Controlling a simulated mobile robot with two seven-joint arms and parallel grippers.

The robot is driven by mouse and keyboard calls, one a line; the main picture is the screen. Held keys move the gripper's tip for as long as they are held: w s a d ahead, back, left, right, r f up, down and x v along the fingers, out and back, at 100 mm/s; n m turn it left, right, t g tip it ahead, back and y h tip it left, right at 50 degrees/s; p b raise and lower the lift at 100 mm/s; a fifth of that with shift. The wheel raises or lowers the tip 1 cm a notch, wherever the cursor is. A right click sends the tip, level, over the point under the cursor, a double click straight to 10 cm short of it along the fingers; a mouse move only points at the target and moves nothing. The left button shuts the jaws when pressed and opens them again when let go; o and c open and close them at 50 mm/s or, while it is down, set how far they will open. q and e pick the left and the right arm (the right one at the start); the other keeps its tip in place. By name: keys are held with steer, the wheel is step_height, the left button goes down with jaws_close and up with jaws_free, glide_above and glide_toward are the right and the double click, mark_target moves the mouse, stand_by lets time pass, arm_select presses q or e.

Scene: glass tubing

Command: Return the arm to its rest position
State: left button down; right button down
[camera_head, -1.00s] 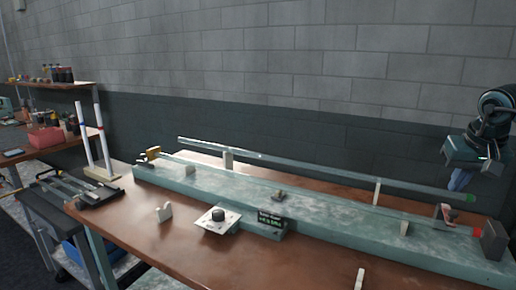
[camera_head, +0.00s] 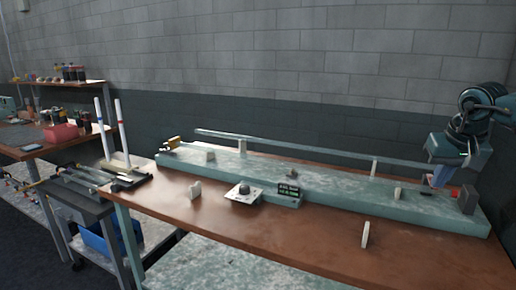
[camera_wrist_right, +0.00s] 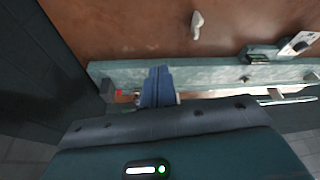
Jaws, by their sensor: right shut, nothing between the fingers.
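My right gripper (camera_head: 438,177) is at the right of the head view, pointing down, its blue fingers in front of the right end of the long green rail (camera_head: 330,201). In the right wrist view, its blue fingers (camera_wrist_right: 157,88) are together and empty, with the rail (camera_wrist_right: 210,70) behind them. I cannot tell how far the fingertips are from the rail. A long thin glass tube (camera_head: 300,144) runs along the rail's back side, on white supports; its right end is hidden near my gripper. My left gripper is not in view.
The rail lies on a brown table (camera_head: 310,228). Two upright tubes (camera_head: 122,133) stand at the left. A dark block (camera_head: 467,199) closes the rail's right end.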

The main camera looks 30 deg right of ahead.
steer(key=w+a+f+m+t+y, duration=0.1)
steer(key=w+a+f+m+y, duration=0.2)
steer(key=a+f, duration=0.35)
steer(key=w+a+f+m+y, duration=0.1)
steer(key=w+a+f+y, duration=0.2)
steer(key=w+a+f, duration=0.4)
steer(key=a+f+m+t+y+p, duration=0.1)
steer(key=a+f+m+t+y, duration=0.25)
steer(key=a+m, duration=0.85)
steer(key=a+f+m+t+y+p, duration=0.25)
steer(key=a+f+m+y, duration=0.25)
steer(key=a+m, duration=0.65)
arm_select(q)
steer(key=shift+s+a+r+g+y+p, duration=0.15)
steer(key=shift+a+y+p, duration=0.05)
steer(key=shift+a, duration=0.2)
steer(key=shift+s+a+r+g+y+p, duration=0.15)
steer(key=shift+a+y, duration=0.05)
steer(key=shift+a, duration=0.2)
arm_select(e)
steer(key=s+a+f+m+h, duration=0.4)
steer(key=s+a+f+m, duration=0.1)
steer(key=m, duration=1.2)
steer(key=s+a+f+m+h, duration=0.4)
steer(key=s+f+m, duration=0.4)
steer(key=m, duration=0.9)
steer(key=shift+s+a+h, duration=0.35)
steer(key=shift+s+a, duration=0.2)
steer(key=shift+a, duration=0.05)
